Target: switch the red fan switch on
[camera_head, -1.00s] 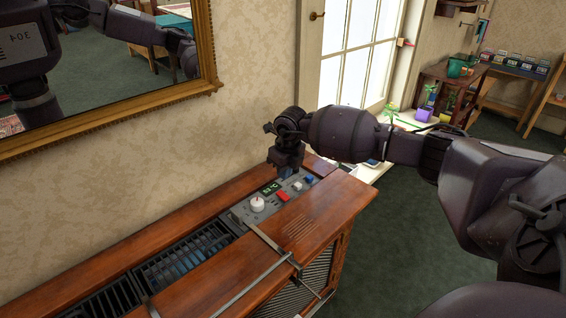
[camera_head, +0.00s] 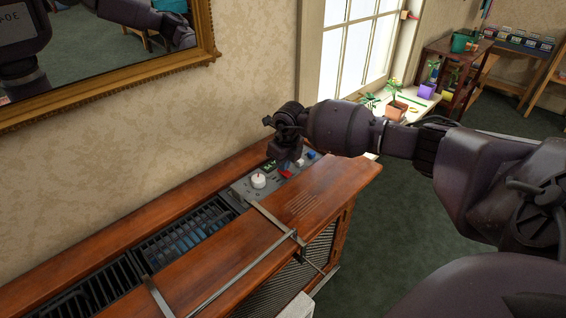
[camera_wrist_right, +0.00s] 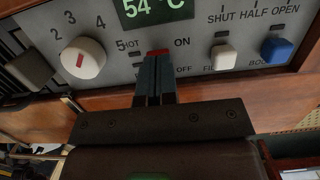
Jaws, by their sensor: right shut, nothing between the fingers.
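The red fan switch (camera_head: 286,173) sits on the grey control panel (camera_head: 243,188) set into the top of the wooden cabinet. In the right wrist view only a thin red strip of the switch (camera_wrist_right: 157,52) shows behind my fingertips, beside printed ON and OFF. Which way it is set is hidden. My right gripper (camera_head: 287,163) points down over the panel. In the wrist view my right gripper (camera_wrist_right: 153,60) is shut and empty, its tips at the red switch; touching or just apart, I cannot tell. My left gripper is not in view.
A white dial (camera_wrist_right: 81,58) lies left of the red switch; a white switch (camera_wrist_right: 224,56) and a blue switch (camera_wrist_right: 276,49) lie right. The display (camera_wrist_right: 155,9) reads 54 °C. A metal rail (camera_head: 262,210) crosses the cabinet top. A framed mirror (camera_head: 110,60) hangs behind.

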